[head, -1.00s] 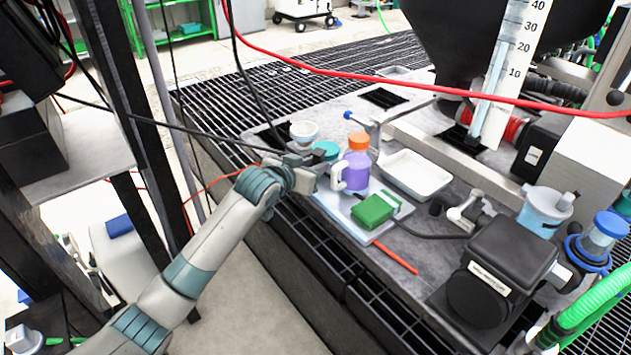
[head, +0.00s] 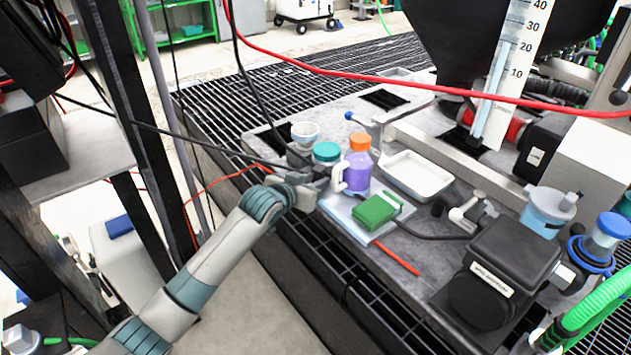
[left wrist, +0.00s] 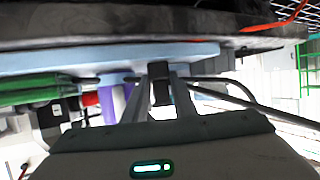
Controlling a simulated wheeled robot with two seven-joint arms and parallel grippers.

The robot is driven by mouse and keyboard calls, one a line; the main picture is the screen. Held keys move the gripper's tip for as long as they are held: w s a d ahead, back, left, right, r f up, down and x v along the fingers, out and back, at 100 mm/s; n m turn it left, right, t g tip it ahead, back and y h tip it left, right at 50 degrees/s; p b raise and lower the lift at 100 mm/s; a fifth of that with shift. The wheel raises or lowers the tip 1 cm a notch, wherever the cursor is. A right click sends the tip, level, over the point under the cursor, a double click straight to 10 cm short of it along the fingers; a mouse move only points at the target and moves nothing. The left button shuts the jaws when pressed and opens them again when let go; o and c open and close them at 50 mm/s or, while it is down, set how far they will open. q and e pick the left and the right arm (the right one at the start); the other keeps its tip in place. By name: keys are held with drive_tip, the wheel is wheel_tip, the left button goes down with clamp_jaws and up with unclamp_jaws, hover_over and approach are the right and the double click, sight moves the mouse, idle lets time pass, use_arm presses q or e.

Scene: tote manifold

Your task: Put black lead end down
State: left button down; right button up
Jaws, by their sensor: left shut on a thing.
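My left gripper (head: 318,174) is at the left edge of the bench, beside the purple bottle with the orange cap and in front of the teal-capped jar. In the left wrist view, my left gripper (left wrist: 160,92) is shut on a small black block, the black lead end (left wrist: 160,84). A black cable runs off to the right from near it. In the head view the lead end is mostly hidden by the fingers; the black lead (head: 215,147) comes in from the left. I cannot tell whether the end touches the bench. My right gripper is not in view.
The purple bottle (head: 358,172), teal-capped jar (head: 327,152) and white bowl (head: 305,132) stand close by. A white tray (head: 416,176) is further right. A red hose (head: 400,83) crosses above.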

use_arm(q)
drive_tip(key=shift+f, duration=0.15)
drive_tip(key=c, duration=1.6)
unclamp_jaws()
drive_tip(key=shift+o, duration=0.7)
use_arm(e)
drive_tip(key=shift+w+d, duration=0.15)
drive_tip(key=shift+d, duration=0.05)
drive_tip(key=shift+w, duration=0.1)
use_arm(q)
drive_tip(key=shift+s+a+r, duration=0.25)
drive_tip(key=shift+s+r, duration=0.05)
drive_tip(key=shift+s, duration=0.05)
drive_tip(key=p+v, duration=0.1)
drive_tip(key=v, duration=1)
drive_tip(key=shift+p, duration=0.35)
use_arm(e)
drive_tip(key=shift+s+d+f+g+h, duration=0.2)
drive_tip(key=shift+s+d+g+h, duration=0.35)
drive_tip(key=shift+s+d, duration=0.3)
